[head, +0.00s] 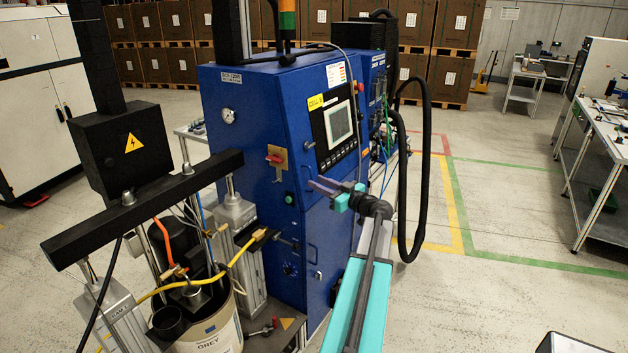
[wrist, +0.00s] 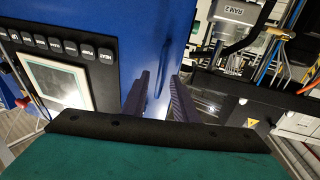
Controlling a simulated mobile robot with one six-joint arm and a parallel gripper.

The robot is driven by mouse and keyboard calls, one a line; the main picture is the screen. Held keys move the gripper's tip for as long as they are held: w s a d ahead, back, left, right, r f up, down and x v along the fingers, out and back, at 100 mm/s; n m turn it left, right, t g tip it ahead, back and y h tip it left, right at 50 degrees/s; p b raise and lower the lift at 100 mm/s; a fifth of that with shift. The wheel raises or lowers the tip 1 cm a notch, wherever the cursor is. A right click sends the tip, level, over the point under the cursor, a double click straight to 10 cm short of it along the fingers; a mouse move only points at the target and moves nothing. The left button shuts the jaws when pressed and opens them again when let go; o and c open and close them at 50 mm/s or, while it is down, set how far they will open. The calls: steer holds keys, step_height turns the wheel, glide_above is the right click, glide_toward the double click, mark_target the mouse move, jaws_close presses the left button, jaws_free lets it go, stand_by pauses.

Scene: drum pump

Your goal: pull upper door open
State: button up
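The blue cabinet (head: 250,150) stands in the middle of the head view. Its upper door (head: 318,170) carries a dark control panel with a screen (head: 339,122) and looks closed. A small silver latch (head: 309,145) sits near the door's left edge. My gripper (head: 322,186) is in front of the cabinet, below the screen. In the wrist view, my gripper (wrist: 158,98) has its two dark purple fingers apart, with blue cabinet surface showing between them. The screen (wrist: 62,82) is left of the fingers. I cannot tell whether the fingers touch the door.
The pump frame with a black crossbar (head: 150,205) and a drum (head: 212,335) stands left of the cabinet. Black hoses (head: 425,150) hang to the right. The floor (head: 500,220) at right is open, with a workbench (head: 600,140) beyond.

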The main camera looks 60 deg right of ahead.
steer(key=shift+w+d, duration=0.2)
steer(key=shift+w, duration=0.75)
steer(key=shift+c, duration=0.4)
jaws_close()
stand_by(0.4)
